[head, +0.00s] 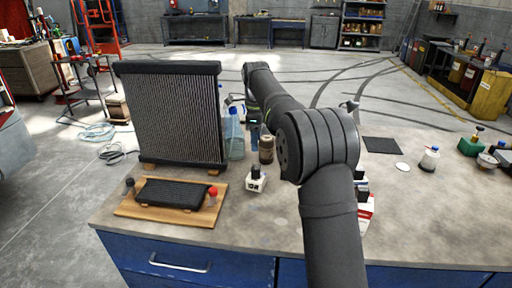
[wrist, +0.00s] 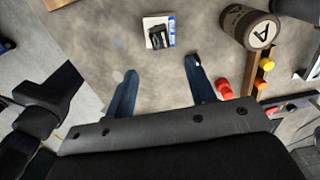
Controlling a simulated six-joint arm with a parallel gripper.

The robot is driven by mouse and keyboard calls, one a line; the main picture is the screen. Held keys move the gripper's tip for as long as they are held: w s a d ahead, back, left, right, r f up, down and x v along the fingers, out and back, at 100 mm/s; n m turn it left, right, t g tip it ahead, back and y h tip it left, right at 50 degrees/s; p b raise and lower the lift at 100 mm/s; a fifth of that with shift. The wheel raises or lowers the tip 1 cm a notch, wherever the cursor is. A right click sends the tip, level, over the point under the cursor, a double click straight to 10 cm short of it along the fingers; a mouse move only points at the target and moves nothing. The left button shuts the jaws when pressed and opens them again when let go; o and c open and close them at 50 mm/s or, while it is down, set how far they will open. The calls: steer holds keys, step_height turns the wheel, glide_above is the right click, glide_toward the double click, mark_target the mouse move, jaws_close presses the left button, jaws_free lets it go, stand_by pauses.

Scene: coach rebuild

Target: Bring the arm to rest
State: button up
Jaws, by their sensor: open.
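My arm (head: 328,215) rises from the front edge of the bench and bends away over it. My gripper (wrist: 163,66) shows in the wrist view with its two blue fingers spread wide and nothing between them. In the head view I cannot make out the fingers behind and beside my forearm. A small white box with a black part on top (wrist: 158,32) lies on the bench beyond the fingertips, apart from them.
A black radiator (head: 170,115) stands at the bench's left, behind a wooden board (head: 145,209) with a black part. A brown jar (head: 266,149) and blue bottle (head: 234,138) stand near my forearm. Red caps (wrist: 224,89) lie close to the right finger.

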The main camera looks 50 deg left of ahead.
mark_target(256, 167)
stand_by(0.3)
step_height(256, 167, down, 12)
steer(key=shift+a+r, duration=0.1)
steer(key=shift+r, duration=1.85)
steer(key=shift+f, duration=0.1)
